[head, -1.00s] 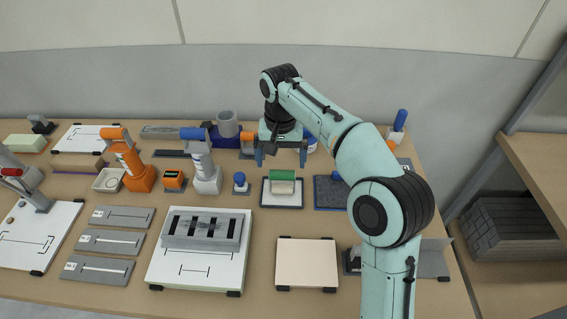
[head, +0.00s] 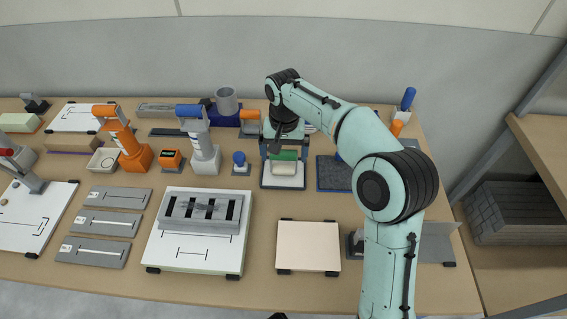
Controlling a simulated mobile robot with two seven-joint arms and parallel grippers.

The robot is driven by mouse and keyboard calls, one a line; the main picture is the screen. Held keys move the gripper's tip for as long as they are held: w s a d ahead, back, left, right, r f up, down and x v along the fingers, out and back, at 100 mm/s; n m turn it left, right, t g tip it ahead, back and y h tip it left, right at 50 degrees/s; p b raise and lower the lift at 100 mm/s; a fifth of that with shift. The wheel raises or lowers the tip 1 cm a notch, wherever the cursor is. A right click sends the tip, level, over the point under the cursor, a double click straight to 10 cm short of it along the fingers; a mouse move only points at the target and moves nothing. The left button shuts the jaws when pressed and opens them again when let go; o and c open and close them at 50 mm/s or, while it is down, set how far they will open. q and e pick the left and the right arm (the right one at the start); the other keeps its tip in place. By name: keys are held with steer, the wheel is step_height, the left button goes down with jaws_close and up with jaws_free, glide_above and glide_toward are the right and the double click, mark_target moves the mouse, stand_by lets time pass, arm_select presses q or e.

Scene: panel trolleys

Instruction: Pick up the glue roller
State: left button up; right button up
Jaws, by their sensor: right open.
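What looks like the glue roller, with a green handle (head: 284,155) and a cream roller (head: 285,168), lies on a white tray with a dark rim (head: 286,183) in the middle of the bench. My right gripper (head: 284,152) is over it from behind, pointing down, its jaws open. One finger shows on each side of the green handle. The gripper body hides what is just behind the roller. I cannot tell how high the fingertips are above the tray. My left gripper is not in view.
A blue-knobbed stamp (head: 240,163) stands close left of the tray. A dark blue-grey mat (head: 333,175) lies close right, partly behind my right arm. A blue bin with a grey cup (head: 227,100) is behind left. The bench in front of the tray is bare down to a cream board (head: 308,246).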

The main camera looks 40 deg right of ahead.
step_height(320, 180, down, 4)
steer(key=shift+w+r, duration=0.1)
steer(key=shift+r, duration=0.15)
steer(key=c, duration=1)
steer(key=shift+o, duration=0.2)
steer(key=shift+r, duration=0.1)
step_height(320, 180, up, 10)
steer(key=shift+f+p, duration=0.1)
steer(key=shift+p, duration=0.8)
